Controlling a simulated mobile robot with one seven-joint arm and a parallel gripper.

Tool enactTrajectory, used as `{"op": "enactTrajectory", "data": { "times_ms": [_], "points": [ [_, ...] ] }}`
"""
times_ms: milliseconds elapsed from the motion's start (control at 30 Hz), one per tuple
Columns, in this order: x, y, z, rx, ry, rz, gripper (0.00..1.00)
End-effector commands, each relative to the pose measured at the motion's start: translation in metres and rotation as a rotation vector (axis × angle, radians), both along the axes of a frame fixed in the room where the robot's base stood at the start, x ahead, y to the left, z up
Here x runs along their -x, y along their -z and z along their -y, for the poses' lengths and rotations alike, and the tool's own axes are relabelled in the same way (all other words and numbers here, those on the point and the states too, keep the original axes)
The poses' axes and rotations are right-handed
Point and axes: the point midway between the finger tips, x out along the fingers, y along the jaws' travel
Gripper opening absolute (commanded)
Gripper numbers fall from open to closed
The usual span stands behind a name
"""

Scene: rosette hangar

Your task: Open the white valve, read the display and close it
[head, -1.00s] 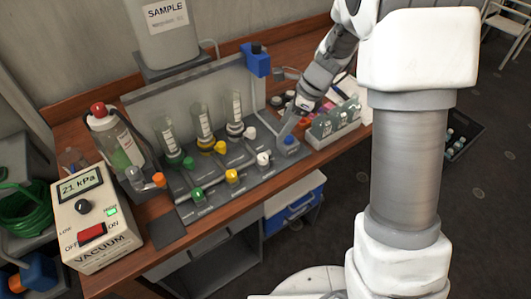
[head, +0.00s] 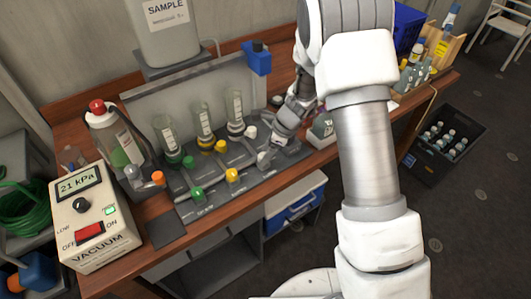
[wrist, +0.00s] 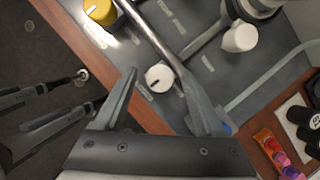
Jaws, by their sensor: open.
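A round white knob (wrist: 158,79) with a dark pointer line sits on the grey manifold plate in the wrist view. My gripper (wrist: 160,74) is open, with one finger on either side of this knob; I cannot tell whether they touch it. In the head view my gripper (head: 266,158) covers the front white knob. A second white knob (head: 250,132) sits behind it, below the rightmost funnel, and also shows in the wrist view (wrist: 240,38). The vacuum box display (head: 79,183) at the left reads 21 kPa.
Yellow (head: 232,174) and green (head: 197,193) knobs stand left of my gripper on the same plate. Glass funnels (head: 204,119) rise behind them. The table's front edge is close to the knobs.

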Motion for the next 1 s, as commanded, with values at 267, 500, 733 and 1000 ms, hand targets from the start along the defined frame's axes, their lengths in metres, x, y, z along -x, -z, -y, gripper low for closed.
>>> {"op": "enactTrajectory", "data": {
  "times_ms": [267, 500, 733, 1000],
  "points": [
    [-0.0001, -0.0004, 0.0001, 0.0, 0.0, 0.0, 0.45],
    [0.0, -0.0005, 0.0001, 0.0, 0.0, 0.0, 0.01],
    [-0.0002, -0.0007, 0.0002, 0.0, -0.005, 0.0, 0.0],
    [-0.0012, -0.0011, 0.0007, -0.001, -0.089, 0.0, 0.0]
  ]
}}
